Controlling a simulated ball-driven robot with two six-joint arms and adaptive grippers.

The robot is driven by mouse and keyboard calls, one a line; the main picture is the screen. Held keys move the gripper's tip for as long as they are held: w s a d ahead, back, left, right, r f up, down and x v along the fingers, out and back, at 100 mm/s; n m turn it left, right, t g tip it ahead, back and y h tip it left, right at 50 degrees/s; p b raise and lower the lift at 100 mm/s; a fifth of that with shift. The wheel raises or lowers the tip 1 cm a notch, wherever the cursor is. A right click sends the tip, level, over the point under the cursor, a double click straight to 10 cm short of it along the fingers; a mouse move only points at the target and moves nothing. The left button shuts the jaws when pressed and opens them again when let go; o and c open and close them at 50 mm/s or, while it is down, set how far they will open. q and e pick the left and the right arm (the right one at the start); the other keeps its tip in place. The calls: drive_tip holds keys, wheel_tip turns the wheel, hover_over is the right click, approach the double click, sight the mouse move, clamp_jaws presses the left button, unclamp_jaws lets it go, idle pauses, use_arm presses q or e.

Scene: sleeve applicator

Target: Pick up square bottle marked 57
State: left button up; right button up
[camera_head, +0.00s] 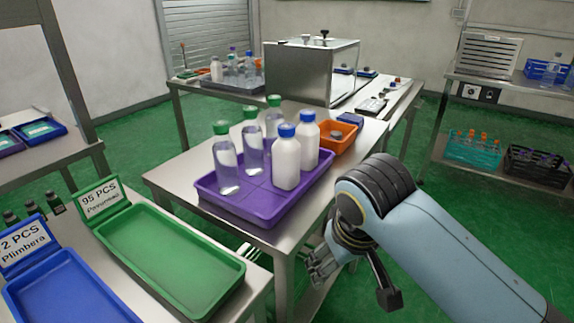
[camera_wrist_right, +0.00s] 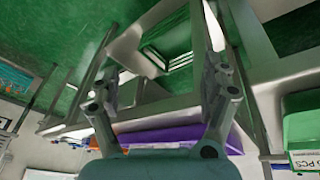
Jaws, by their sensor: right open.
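In the head view, two white bottles with blue caps, a nearer one (camera_head: 286,163) and a farther one (camera_head: 308,144), stand upright in a purple tray (camera_head: 262,216). Several clear bottles with green caps, the nearest one (camera_head: 226,165) at the left, stand in the same tray. No number 57 is legible on any bottle. My right gripper (camera_head: 322,266) is low beside the table's right side, in front of the tray and below its level. In the right wrist view my right gripper (camera_wrist_right: 163,78) has its fingers spread, with nothing between them. My left gripper is out of view.
An orange bin (camera_head: 343,140) sits behind the tray. A green tray (camera_head: 170,262) and a blue tray (camera_head: 62,292) lie on the table at the front left. The table edge (camera_head: 290,246) lies between my right gripper and the purple tray, which also shows in the wrist view (camera_wrist_right: 170,135).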

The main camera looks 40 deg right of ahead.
sight(286, 150)
drive_tip(key=w+d+r+m+g+h, duration=0.1)
drive_tip(key=w+r+m, duration=0.4)
drive_tip(key=w+r, duration=0.55)
drive_tip(key=w+d+r+m+h, duration=0.1)
drive_tip(key=w+r+m, duration=0.55)
drive_tip(key=w, duration=0.65)
drive_tip(key=shift+n, duration=0.35)
drive_tip(key=x, duration=0.9)
drive_tip(key=shift+d+f, duration=0.3)
drive_tip(key=shift+d, duration=0.1)
drive_tip(key=shift+s, duration=0.1)
drive_tip(key=shift+c, duration=0.2)
drive_tip(key=shift+r, duration=0.1)
drive_tip(key=c, duration=1.5)
